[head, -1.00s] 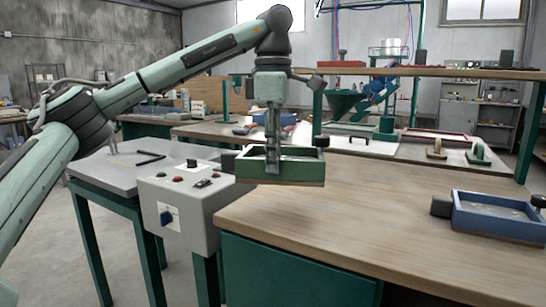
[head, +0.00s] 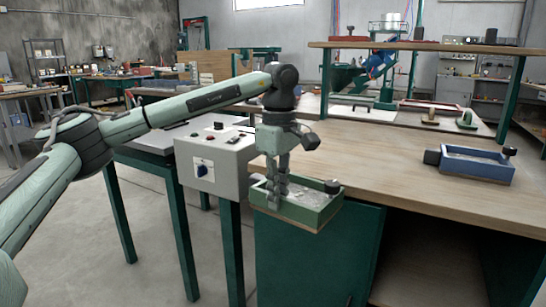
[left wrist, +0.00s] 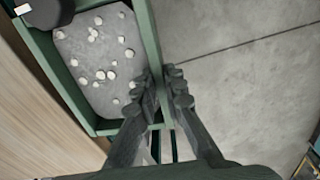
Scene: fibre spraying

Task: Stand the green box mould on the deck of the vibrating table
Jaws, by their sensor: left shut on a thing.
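The green box mould (head: 298,216) is an open tray with green walls and a black knob at one end. In the left wrist view it (left wrist: 147,30) has a grey floor dotted with pale round bits. My left gripper (head: 275,196) is shut on one of its walls, with one finger inside and one outside, as the left wrist view (left wrist: 165,82) shows. The mould hangs clear above the floor, near the wooden bench's corner. The vibrating table's grey deck (head: 150,143) lies behind and left of it, partly covered by my arm. My right gripper is out of view.
A grey control box (head: 227,172) with knobs stands between the deck and the mould. The wooden bench (head: 400,180) carries a blue mould (head: 478,167) at the right. Open concrete floor lies at front left.

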